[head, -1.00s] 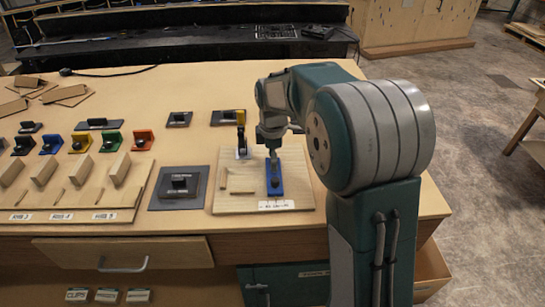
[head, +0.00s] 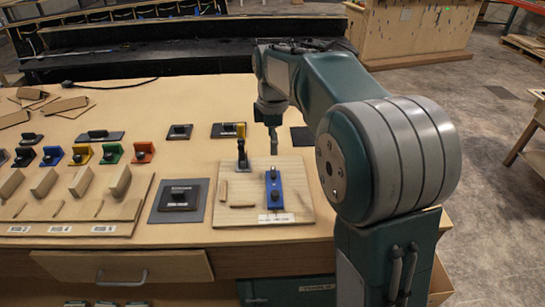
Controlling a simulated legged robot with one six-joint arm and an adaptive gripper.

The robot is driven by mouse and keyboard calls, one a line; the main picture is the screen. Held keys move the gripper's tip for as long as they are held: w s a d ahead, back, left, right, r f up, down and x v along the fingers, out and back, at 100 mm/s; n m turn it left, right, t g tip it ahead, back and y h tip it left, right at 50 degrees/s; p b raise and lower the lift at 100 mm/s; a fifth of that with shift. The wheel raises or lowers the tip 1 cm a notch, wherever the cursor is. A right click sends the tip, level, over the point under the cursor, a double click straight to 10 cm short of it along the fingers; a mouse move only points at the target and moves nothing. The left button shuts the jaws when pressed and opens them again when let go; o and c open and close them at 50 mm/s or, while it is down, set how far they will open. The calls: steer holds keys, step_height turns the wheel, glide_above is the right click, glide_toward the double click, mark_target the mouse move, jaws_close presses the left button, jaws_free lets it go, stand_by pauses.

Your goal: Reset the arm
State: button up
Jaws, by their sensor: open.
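My arm reaches over the right side of the wooden bench, and my gripper (head: 273,143) points down above the back edge of a light wooden board. The gripper is small in this view and seen edge-on; nothing shows in it. On the board a blue block (head: 274,190) with dark knobs stands in front of the gripper and apart from it. A dark upright lever with a yellow top (head: 241,150) stands at the board's back left.
A dark plate with a black block (head: 179,199) lies left of the board. Several coloured holders (head: 110,152) and wooden blocks (head: 43,182) fill the left side. A wooden drawer (head: 125,268) with a metal handle is below.

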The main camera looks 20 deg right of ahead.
step_height(320, 180, up, 2)
steer(key=shift+r, duration=0.1)
steer(key=s+r+m+t, duration=0.3)
steer(key=s+m, duration=0.5)
steer(key=s, duration=0.6)
steer(key=s+f+m+t, duration=0.1)
steer(key=s+f+m, duration=0.1)
steer(key=s+m, duration=0.2)
steer(key=s+f+m+t, duration=0.1)
steer(key=s+m, duration=0.3)
steer(key=s, duration=0.5)
steer(key=shift+d+f+t, duration=0.15)
steer(key=shift+f+t, duration=0.15)
steer(key=shift+f, duration=0.5)
